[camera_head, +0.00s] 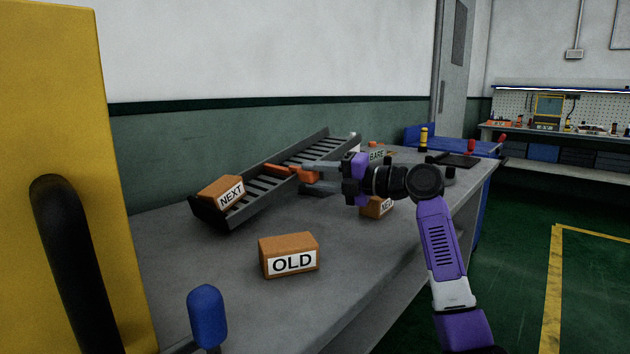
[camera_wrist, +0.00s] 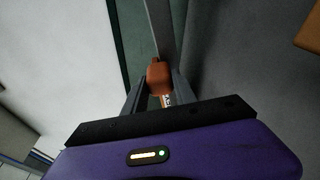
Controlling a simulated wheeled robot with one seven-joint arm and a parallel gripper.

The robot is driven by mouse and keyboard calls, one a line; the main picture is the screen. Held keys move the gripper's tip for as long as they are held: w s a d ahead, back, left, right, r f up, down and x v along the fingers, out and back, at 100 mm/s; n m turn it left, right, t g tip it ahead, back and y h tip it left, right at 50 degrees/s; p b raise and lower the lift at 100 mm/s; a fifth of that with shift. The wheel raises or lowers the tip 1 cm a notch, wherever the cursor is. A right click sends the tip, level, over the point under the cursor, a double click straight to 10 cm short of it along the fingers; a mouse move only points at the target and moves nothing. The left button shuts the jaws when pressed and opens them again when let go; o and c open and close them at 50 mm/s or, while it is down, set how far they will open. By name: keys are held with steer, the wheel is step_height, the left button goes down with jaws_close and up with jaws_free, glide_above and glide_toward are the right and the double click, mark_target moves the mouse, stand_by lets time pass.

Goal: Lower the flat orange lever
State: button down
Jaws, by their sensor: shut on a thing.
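The flat orange lever (camera_head: 282,171) sticks out at the side of the sloped grey roller chute on the bench. My gripper (camera_head: 316,178) reaches it from the right, with the purple arm behind. In the wrist view the lever's orange end (camera_wrist: 159,77) sits between the two fingers of my gripper (camera_wrist: 158,92), which is shut on it. Part of the lever is hidden by the fingers.
The chute (camera_head: 322,143) slopes down to the left, with a NEXT box (camera_head: 222,192) at its low end. An OLD box (camera_head: 289,255) stands on the grey bench (camera_head: 200,262). Another box (camera_head: 377,208) is partly hidden below my gripper. A yellow panel (camera_head: 60,150) fills the left edge.

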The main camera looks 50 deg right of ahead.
steer(key=shift+f, duration=0.2)
steer(key=c, duration=1)
jaws_free()
steer(key=shift+r, duration=0.1)
steer(key=s+d+p, duration=0.1)
steer(key=s, duration=0.6)
steer(key=shift+s+d+p, duration=0.2)
steer(key=shift+s+p, duration=0.1)
steer(key=shift+s, duration=0.1)
steer(key=shift+r, duration=0.1)
